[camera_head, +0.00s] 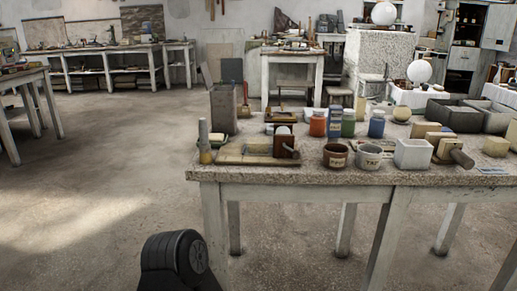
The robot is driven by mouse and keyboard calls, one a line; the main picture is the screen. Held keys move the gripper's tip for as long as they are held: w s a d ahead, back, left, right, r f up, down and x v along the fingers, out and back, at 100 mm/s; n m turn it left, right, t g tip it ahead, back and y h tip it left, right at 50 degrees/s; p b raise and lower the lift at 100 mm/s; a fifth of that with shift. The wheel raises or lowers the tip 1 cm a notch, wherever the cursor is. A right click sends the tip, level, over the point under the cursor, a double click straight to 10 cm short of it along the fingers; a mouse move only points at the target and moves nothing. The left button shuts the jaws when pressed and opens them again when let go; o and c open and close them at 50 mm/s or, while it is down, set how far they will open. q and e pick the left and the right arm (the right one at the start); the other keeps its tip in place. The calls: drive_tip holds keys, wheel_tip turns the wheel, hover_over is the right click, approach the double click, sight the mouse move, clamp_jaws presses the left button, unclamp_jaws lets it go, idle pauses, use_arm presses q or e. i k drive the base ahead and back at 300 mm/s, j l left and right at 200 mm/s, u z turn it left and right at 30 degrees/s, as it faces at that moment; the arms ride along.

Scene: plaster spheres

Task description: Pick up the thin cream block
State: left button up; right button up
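Several cream blocks are on the speckled worktable (230,176), and I cannot tell for sure which is the thin one. A flat-looking cream block (426,130) lies toward the back right. Another cream block (447,147) is close in front of it, beside a dark wooden cylinder-shaped tool (462,158). A chunkier cream block (496,147) sits near the right end. Neither of my grippers shows in the head view. A dark round part of my own body shows at the bottom left.
A white square container (413,154), a brown pot (335,156) and a grey pot (368,157) stand along the front edge. Coloured jars (333,122) are behind them. A wooden board (250,154) lies at left. Grey bins (458,115) are at the back right. Floor before the table is clear.

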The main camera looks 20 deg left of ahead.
sight(260, 144)
drive_tip(key=j+z, duration=0.1)
drive_tip(key=z, duration=0.25)
drive_tip(key=j+z, duration=0.15)
drive_tip(key=z, duration=0.2)
drive_tip(key=j+z, duration=0.1)
drive_tip(key=z, duration=0.25)
drive_tip(key=k+j+z, duration=0.2)
drive_tip(key=j, duration=0.2)
drive_tip(key=k+j+z, duration=0.15)
drive_tip(key=j, duration=0.25)
drive_tip(key=k+j+z, duration=0.2)
drive_tip(key=j, duration=0.2)
drive_tip(key=k+j+z, duration=0.2)
drive_tip(key=j, duration=0.15)
drive_tip(key=k+j, duration=0.3)
drive_tip(key=j, duration=0.1)
